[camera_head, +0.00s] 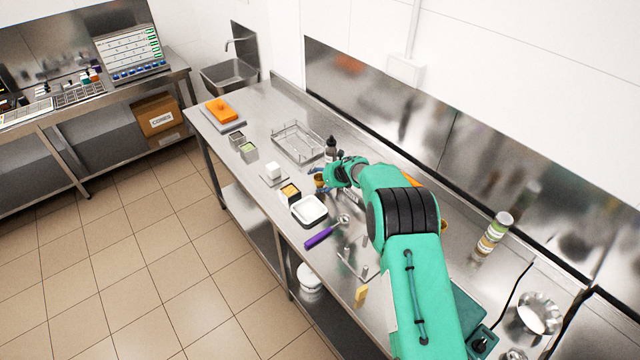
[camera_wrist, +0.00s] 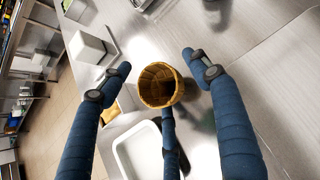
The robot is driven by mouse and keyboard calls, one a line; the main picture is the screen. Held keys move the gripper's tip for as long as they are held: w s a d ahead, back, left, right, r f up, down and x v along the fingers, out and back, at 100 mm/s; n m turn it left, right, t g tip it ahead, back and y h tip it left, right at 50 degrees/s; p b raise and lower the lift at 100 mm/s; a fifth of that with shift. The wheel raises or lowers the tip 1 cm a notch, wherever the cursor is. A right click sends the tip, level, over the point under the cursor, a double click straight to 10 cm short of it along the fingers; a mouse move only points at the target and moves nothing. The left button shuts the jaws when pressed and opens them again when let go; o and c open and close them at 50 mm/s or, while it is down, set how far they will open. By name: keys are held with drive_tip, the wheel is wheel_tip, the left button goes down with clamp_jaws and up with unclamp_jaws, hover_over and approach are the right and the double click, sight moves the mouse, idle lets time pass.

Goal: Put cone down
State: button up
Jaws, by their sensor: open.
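The wafer cone (camera_wrist: 161,86) shows in the wrist view with its round mouth toward the camera, and it looks empty inside. In the head view a small brown part of the cone (camera_head: 319,181) shows beside my gripper (camera_head: 328,179). My gripper's blue fingers are spread open in the wrist view. Two upper fingers stand apart from the cone on its left and right. The third finger's tip is at the cone's lower edge; I cannot tell whether it touches. The cone's lower part and what supports it are hidden.
A white-lined tray (camera_head: 309,210) and a purple-handled scoop (camera_head: 320,238) lie near the gripper. A clear rack (camera_head: 298,142) and a dark bottle (camera_head: 331,147) stand behind. A white block (camera_head: 273,170) is to the left. Steel counter shows bare between the rack and the orange block (camera_head: 221,110).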

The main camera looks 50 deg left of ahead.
drive_tip(key=c, duration=0.8)
drive_tip(key=shift+c, duration=0.2)
drive_tip(key=shift+r, duration=0.2)
drive_tip(key=shift+r, duration=1.4)
drive_tip(key=shift+s+d+r+b, duration=0.1)
drive_tip(key=shift+d+r+b, duration=0.1)
drive_tip(key=shift+b, duration=0.15)
drive_tip(key=s+d+b, duration=0.2)
drive_tip(key=s+d, duration=0.2)
drive_tip(key=d, duration=0.2)
drive_tip(key=s+d+r+b, duration=0.1)
drive_tip(key=s+d+b, duration=0.1)
drive_tip(key=s+d, duration=0.2)
drive_tip(key=d, duration=0.3)
drive_tip(key=shift+d+r, duration=0.15)
drive_tip(key=shift+r, duration=0.1)
